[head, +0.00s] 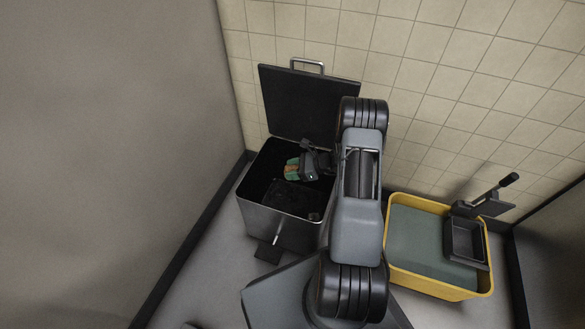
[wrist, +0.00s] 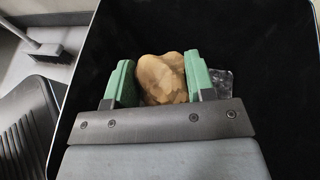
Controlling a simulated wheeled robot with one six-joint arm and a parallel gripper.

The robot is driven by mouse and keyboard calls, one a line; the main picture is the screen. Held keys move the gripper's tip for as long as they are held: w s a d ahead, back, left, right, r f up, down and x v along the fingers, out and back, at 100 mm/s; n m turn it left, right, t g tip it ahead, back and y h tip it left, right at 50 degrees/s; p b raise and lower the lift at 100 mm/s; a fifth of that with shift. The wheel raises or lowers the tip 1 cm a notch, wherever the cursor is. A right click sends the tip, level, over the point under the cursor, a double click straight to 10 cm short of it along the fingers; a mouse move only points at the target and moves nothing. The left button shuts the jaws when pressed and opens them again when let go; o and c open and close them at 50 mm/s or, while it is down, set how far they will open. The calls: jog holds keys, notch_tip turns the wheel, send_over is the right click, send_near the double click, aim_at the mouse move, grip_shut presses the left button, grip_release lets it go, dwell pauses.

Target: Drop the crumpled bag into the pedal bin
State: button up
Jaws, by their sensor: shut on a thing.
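The pedal bin (head: 278,222) stands in the corner with its dark lid (head: 300,102) raised against the tiled wall. In the head view my gripper (head: 292,169) is over the bin's open mouth, at or a little below the rim. In the wrist view the green fingers of my gripper (wrist: 162,84) are shut on the crumpled bag (wrist: 162,78), a tan lump between them. The bag also shows as a small brownish patch in the head view (head: 293,168). The dark inside of the bin surrounds the bag. The bin's floor is hard to make out.
A yellow mop bucket (head: 436,289) with a dark wringer (head: 466,240) stands to the right of my arm. The bin's pedal (head: 268,252) sticks out at its front. A plain wall is close on the left. A clear, shiny item (wrist: 222,80) lies inside the bin.

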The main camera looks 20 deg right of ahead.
notch_tip(320, 180, down, 2)
jog(key=shift+f+b, duration=0.1)
jog(key=shift+b, duration=0.4)
jog(key=o, duration=1)
jog(key=shift+c, duration=0.2)
jog(key=p+v, duration=0.4)
jog(key=v, duration=1)
jog(key=shift+a, duration=0.15)
